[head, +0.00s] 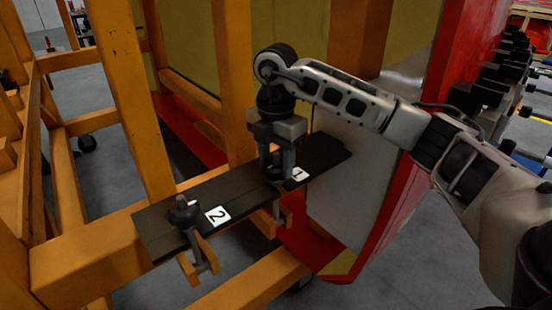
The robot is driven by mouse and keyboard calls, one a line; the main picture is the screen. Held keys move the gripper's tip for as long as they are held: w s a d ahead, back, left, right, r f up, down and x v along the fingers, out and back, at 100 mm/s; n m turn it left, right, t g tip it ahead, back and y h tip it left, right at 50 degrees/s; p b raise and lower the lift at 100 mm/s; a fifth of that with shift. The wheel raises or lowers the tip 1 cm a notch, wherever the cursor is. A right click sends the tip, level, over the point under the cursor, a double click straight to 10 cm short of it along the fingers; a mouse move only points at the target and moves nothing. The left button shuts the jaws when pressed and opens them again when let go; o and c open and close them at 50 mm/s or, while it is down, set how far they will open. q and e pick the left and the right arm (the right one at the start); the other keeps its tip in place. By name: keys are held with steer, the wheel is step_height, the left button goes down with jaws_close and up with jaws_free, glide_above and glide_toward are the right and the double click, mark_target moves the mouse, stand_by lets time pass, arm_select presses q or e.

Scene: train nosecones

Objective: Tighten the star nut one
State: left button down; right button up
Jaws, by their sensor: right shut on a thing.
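A dark flat bar (245,187) lies across the orange wooden frame. My right gripper (278,172) points down at the bar beside the white label marked 1 (297,174). It is shut on star nut one, which is mostly hidden between and behind the fingers. Star nut two (184,212) stands on the left part of the bar, next to the white label marked 2 (217,215). My left gripper is not in view.
Orange beams (122,100) rise behind and left of the bar. A red and white nosecone panel (362,190) stands close on the right, behind my right arm. Grey floor (425,265) shows at the lower right.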

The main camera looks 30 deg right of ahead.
steer(key=shift+d+r, duration=0.1)
steer(key=o, duration=1)
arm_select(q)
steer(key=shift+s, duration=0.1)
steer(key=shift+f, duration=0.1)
arm_select(e)
steer(key=shift+r, duration=0.35)
arm_select(q)
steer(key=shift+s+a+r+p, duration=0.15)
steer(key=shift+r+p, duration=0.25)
steer(key=shift+p, duration=0.5)
arm_select(e)
step_height(320, 180, up, 15)
